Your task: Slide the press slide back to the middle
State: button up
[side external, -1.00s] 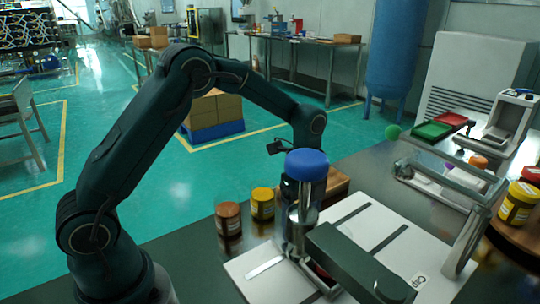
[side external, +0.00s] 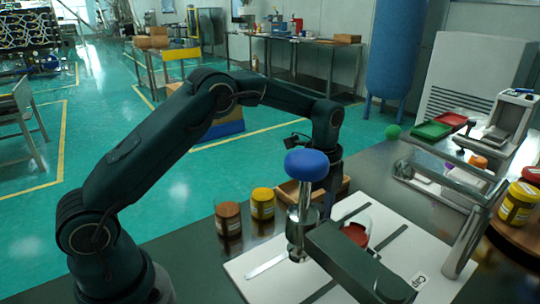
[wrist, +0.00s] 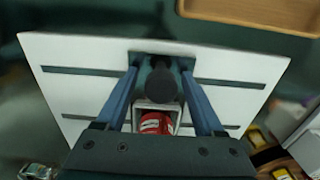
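The press has a blue knob (side external: 306,165) on a metal column (side external: 303,210) and a dark green arm (side external: 355,262) over a white base plate (side external: 380,220) with dark slots. A white holder with red contents (side external: 356,234) sits on the plate, right of the column. In the wrist view the holder with its red contents (wrist: 157,123) lies between my fingers, with a dark round part (wrist: 163,85) just beyond it. My gripper (wrist: 160,72) has its fingers spread, one on each side of that part; contact cannot be told. In the side view its fingertips are hidden behind the press.
A brown jar (side external: 228,218) and a yellow-lidded jar (side external: 262,203) stand left of the plate. A wooden tray (side external: 290,188) lies behind the press. A metal-framed device (side external: 445,172) and more yellow jars (side external: 517,203) stand at the right.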

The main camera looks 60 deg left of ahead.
jog(key=o, duration=0.5)
jog(key=shift+r, duration=0.1)
jog(key=shift+r, duration=4.4)
jog(key=shift+r, duration=0.1)
